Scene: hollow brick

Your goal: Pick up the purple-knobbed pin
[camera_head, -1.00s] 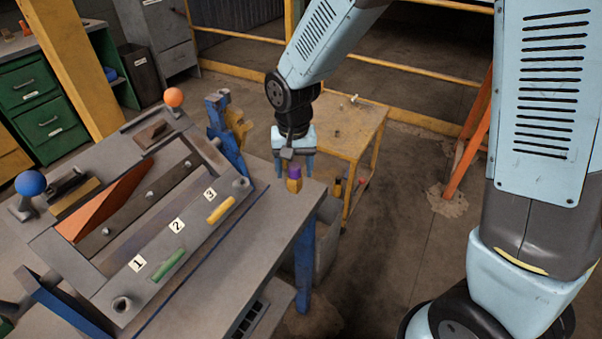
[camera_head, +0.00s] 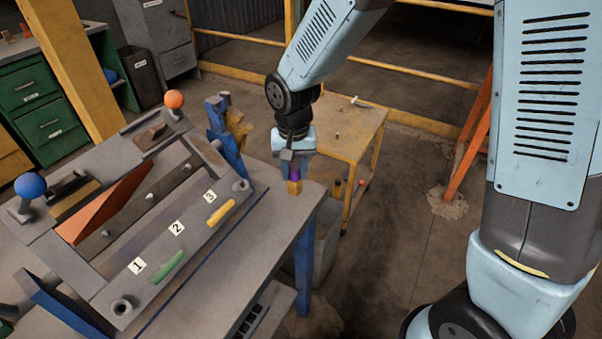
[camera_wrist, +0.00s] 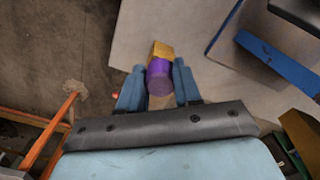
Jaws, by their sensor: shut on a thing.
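The pin has a purple knob (camera_wrist: 160,77) and a yellow part (camera_wrist: 162,50) beyond it in the wrist view. In the head view the purple knob sits between my fingers, and the yellow part (camera_head: 294,187) shows below them at the right corner of the grey workbench. My gripper (camera_wrist: 158,88) is shut on the purple knob, with one blue finger on each side. It also shows in the head view (camera_head: 295,172), pointing down over the bench corner. I cannot tell whether the yellow part touches the bench top.
A tilted grey fixture with number labels (camera_head: 176,228), a green bar (camera_head: 167,266) and a yellow bar (camera_head: 221,212) stands left on the workbench (camera_head: 262,250). A blue upright (camera_head: 228,145) stands behind the bench. A yellow table (camera_head: 345,135) stands beyond.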

